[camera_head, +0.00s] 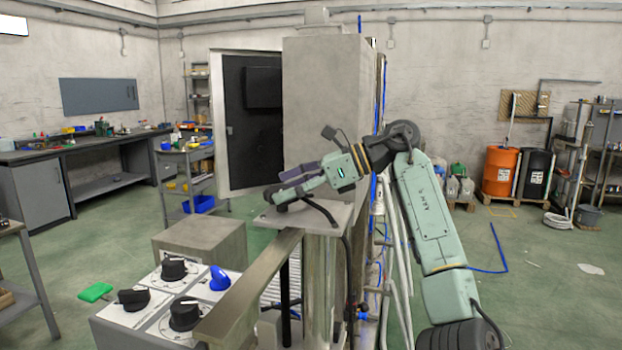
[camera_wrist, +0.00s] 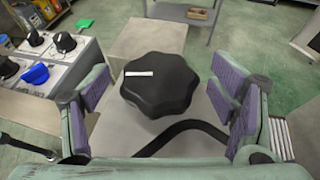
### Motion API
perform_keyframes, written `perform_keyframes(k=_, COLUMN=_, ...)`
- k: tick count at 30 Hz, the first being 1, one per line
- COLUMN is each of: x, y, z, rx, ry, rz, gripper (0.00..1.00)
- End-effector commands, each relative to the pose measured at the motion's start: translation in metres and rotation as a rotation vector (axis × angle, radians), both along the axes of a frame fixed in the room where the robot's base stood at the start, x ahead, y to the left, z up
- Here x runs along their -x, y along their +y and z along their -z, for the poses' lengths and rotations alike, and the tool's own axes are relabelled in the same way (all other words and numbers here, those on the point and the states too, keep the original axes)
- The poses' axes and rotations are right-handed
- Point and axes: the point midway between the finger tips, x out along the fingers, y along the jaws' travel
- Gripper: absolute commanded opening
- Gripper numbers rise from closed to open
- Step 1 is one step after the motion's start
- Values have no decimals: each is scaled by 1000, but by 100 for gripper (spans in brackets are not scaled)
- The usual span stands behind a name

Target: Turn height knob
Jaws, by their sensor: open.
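A black lobed knob (camera_wrist: 160,85) with a white mark on its top stands between the two fingers of my gripper (camera_wrist: 165,105) in the wrist view. Purple pads face the knob from both sides, with a gap on each side, so my gripper is open and apart from it. In the head view, my gripper (camera_head: 297,186) reaches left over the metal plate (camera_head: 332,213) on top of a post. The knob (camera_head: 277,196) shows there as a dark shape at the plate's left end, partly hidden by the fingers.
A control panel (camera_head: 150,310) at lower left carries several black knobs and one blue knob (camera_head: 219,278). A flat metal bar (camera_head: 250,288) runs beside it. A grey block (camera_head: 200,243) stands behind. A tall grey cabinet (camera_head: 325,100) rises behind my gripper. A black cable (camera_wrist: 185,130) curves near the knob.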

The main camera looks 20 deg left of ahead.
Motion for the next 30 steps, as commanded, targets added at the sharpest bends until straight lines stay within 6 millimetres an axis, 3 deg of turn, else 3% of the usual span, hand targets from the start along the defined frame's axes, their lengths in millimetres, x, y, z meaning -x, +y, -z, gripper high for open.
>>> perform_keyframes(k=9, x=-13, y=-63, z=-28, rx=-1, ry=0, rz=4, gripper=78)
perform_keyframes(k=15, x=-17, y=-88, z=-38, rx=0, ry=-1, rz=2, gripper=78)
perform_keyframes(k=30, x=-19, y=-96, z=-42, rx=-4, ry=-3, rz=-1, gripper=78)
